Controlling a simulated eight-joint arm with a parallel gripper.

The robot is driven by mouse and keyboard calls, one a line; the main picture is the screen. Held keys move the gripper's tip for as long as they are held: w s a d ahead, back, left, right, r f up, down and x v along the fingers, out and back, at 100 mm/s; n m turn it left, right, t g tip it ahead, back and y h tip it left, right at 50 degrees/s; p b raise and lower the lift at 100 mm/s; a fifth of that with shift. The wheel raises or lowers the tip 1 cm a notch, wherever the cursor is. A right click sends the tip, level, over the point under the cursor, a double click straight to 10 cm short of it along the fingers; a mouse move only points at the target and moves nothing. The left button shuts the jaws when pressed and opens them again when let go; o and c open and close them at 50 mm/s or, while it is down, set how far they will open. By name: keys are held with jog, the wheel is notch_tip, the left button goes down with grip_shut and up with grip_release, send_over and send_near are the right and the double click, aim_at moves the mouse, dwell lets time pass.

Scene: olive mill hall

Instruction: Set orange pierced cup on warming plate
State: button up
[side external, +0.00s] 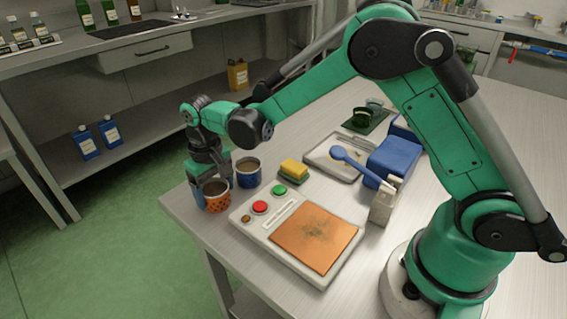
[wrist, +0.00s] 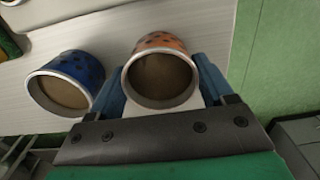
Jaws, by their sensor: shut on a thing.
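The orange pierced cup (side external: 217,201) has dark spots and stands near the left corner of the table. My gripper (side external: 208,188) is shut on it. In the wrist view the orange cup (wrist: 161,78) sits between the two blue fingers of my gripper (wrist: 163,88); I look into its brown inside. The warming plate (side external: 313,238) is an orange-brown square on a pale unit with red and green buttons, to the right of the cup. Its surface is bare. I cannot tell whether the cup touches the table.
A blue spotted cup (side external: 248,173) stands close beside the orange cup; it also shows in the wrist view (wrist: 66,84). A yellow and green sponge (side external: 293,171), a tray with a blue spoon (side external: 352,157) and a blue box (side external: 394,160) lie farther back. The table edge is close at left.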

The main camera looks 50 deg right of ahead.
notch_tip(320, 180, up, 6)
jog(key=shift+r, duration=0.25)
dwell(0.5)
jog(key=s+d, duration=0.1)
jog(key=s, duration=0.5)
jog(key=s+d+r, duration=0.1)
jog(key=s+d, duration=0.1)
jog(key=s, duration=0.5)
jog(key=s+d, duration=0.1)
jog(key=s, duration=0.5)
jog(key=shift+s+d+r, duration=0.3)
jog(key=shift+s+r, duration=0.05)
jog(key=shift+s, duration=0.05)
jog(key=shift+f, duration=2.35)
jog(key=shift+f, duration=0.2)
